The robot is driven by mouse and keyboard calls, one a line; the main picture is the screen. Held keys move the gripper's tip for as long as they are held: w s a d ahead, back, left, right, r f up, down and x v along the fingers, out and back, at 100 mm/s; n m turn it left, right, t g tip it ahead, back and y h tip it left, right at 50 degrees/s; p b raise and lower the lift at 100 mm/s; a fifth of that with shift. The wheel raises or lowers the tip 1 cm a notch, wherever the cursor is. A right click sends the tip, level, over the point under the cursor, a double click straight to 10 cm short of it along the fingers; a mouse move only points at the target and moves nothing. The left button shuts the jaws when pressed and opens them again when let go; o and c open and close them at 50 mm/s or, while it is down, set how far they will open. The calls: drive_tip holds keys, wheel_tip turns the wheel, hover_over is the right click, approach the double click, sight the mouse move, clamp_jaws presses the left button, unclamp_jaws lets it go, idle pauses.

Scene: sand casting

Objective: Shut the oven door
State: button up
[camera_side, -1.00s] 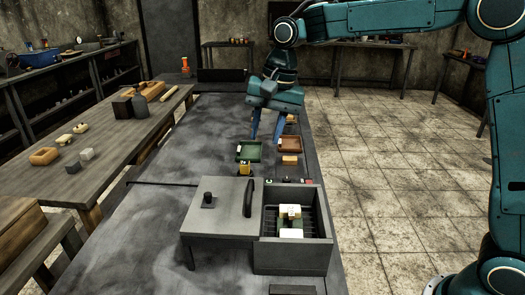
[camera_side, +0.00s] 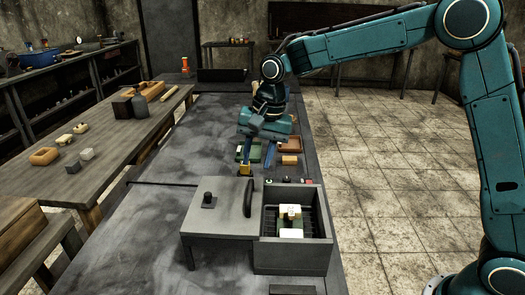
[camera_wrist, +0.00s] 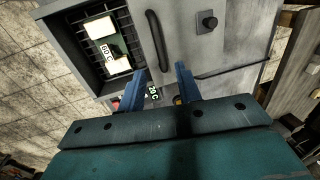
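The oven (camera_side: 292,258) is a grey box with its top open. Its door (camera_side: 222,222), a flat grey panel, lies to the left of the opening, with a dark bar handle (camera_side: 248,198) near its right edge. Inside, a green and white piece sits on a dark rack (camera_side: 270,222). My gripper (camera_side: 258,169) is open and empty, pointing down just beyond the oven's far side. In the wrist view the door handle (camera_wrist: 157,40) lies ahead of my open fingers (camera_wrist: 160,70), apart from them.
Small green (camera_side: 240,152) and brown (camera_side: 288,144) trays and a tan block (camera_side: 289,160) are beside my gripper. A dark knob (camera_side: 208,200) stands on the grey surface left of the handle. A wooden side table (camera_side: 60,188) with several items is at the left. The bench's left part is clear.

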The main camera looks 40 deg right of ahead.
sight(250, 188)
drive_tip(key=f, duration=0.5)
drive_tip(key=w+a+f, duration=0.1)
drive_tip(key=f, duration=0.1)
drive_tip(key=shift+f, duration=0.2)
clamp_jaws()
